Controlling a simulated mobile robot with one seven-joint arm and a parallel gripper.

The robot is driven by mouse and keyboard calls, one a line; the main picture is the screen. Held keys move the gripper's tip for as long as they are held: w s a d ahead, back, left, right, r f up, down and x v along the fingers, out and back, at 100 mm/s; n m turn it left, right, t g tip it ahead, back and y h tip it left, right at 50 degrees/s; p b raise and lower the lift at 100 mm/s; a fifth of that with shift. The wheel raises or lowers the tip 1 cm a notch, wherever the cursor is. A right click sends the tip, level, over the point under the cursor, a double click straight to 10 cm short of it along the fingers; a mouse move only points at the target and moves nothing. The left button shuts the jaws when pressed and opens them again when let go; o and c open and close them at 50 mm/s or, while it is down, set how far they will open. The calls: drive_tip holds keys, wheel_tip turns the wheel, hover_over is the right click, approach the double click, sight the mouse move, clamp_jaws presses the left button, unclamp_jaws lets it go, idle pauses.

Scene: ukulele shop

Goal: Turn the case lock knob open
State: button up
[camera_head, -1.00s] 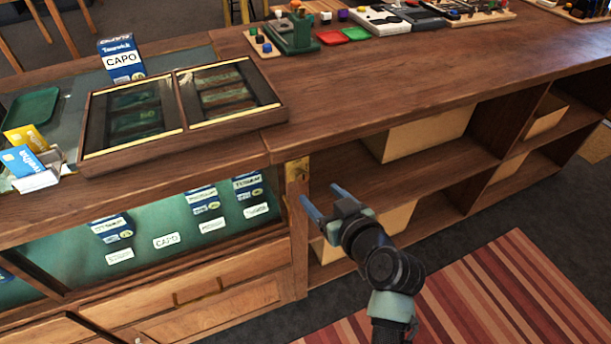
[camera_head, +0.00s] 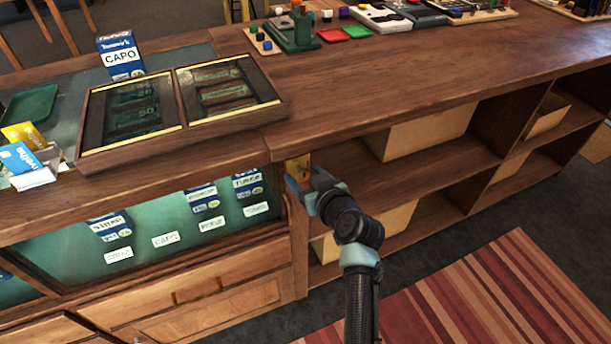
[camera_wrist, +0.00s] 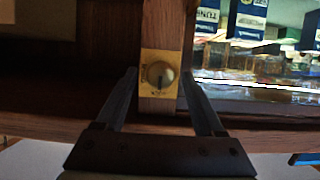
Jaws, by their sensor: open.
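The case lock knob (camera_wrist: 159,75) is a round brass knob on a yellow brass plate (camera_wrist: 146,57), fixed to a wooden post, in the wrist view. A dark pointer line on the knob points down toward small, unreadable lettering. My gripper (camera_wrist: 160,85) is open, with one finger on each side of the post, and the knob shows between the fingertips. I see no finger closed on the knob. In the head view my gripper (camera_head: 294,184) is at the post at the case's right end. It hides most of the lock there; part of the brass plate (camera_head: 297,166) shows above it.
The glass-fronted case (camera_head: 150,240) with labelled boxes lies left of the post. Open shelves (camera_head: 420,165) with boxes lie to its right. The wooden counter top (camera_head: 400,80) overhangs above the lock. A striped rug (camera_head: 480,300) lies on the floor.

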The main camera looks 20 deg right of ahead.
clamp_jaws()
drive_tip(key=shift+b, duration=0.4)
drive_tip(key=shift+d+f+m+y+b, duration=0.1)
drive_tip(key=shift+m+y+b, duration=0.35)
drive_tip(key=shift+m+b, duration=0.15)
drive_tip(key=shift+d+f+m+y+b, duration=0.1)
drive_tip(key=shift+m+y+b, duration=0.35)
drive_tip(key=shift+m+b, duration=0.15)
drive_tip(key=m+y+b, duration=0.2)
drive_tip(key=m+b, duration=0.1)
drive_tip(key=shift+d+f+m+b, duration=0.1)
drive_tip(key=shift+d+m+b, duration=0.05)
drive_tip(key=shift+m+b, duration=0.2)
drive_tip(key=m+t+y+b, duration=0.1)
drive_tip(key=m+y+b, duration=0.1)
drive_tip(key=m, duration=0.1)
drive_tip(key=shift+d+f+m, duration=0.1)
drive_tip(key=shift+f+m, duration=0.05)
drive_tip(key=shift+m, duration=0.1)
drive_tip(key=shift+m+t+y+b, duration=0.6)
drive_tip(key=shift+m+t+b, duration=0.45)
drive_tip(key=shift+m, duration=0.85)
